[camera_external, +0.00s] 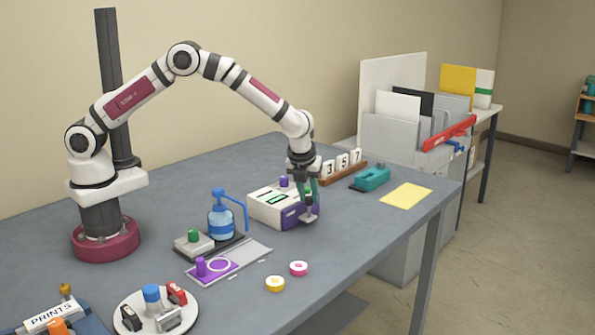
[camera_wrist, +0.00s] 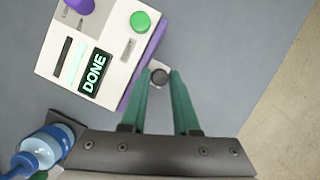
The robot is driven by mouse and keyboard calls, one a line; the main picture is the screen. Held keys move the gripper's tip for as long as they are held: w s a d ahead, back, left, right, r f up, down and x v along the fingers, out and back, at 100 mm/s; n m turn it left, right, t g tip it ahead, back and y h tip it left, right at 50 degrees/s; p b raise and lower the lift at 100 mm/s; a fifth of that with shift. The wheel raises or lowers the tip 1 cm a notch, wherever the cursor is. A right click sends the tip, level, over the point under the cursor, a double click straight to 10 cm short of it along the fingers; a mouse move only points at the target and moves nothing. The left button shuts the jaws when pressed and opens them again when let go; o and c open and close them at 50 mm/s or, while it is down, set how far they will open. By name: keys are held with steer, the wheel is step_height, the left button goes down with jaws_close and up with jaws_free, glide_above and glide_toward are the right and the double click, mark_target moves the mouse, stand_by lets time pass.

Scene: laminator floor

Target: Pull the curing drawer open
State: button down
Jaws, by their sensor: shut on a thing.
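The curing unit (camera_external: 270,204) is a white box with a purple front and a purple knob on top. In the wrist view the same unit (camera_wrist: 110,28) shows a green button and a panel reading "DONE". My gripper (camera_external: 308,214) points down at the unit's purple front. In the wrist view its two green fingers (camera_wrist: 161,77) are closed on a dark round knob (camera_wrist: 160,76) beside the purple edge, with a small pale piece around it. The drawer looks shut or nearly so; its front is partly hidden by my gripper.
A blue pump bottle (camera_external: 221,222) stands left of the unit. A grey plate with a purple piece (camera_external: 230,262) lies in front, with yellow (camera_external: 275,284) and pink (camera_external: 298,268) discs nearby. A teal stapler-like tool (camera_external: 372,179) sits to the right.

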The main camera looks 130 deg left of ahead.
stand_by(0.8)
steer(key=w, duration=0.9)
steer(key=c, duration=0.7)
jaws_free()
steer(key=shift+o, duration=0.2)
steer(key=shift+r, duration=0.1)
steer(key=v, duration=1.5)
steer(key=shift+d+r, duration=0.2)
steer(key=shift+d, duration=0.05)
steer(key=shift+w, duration=0.15)
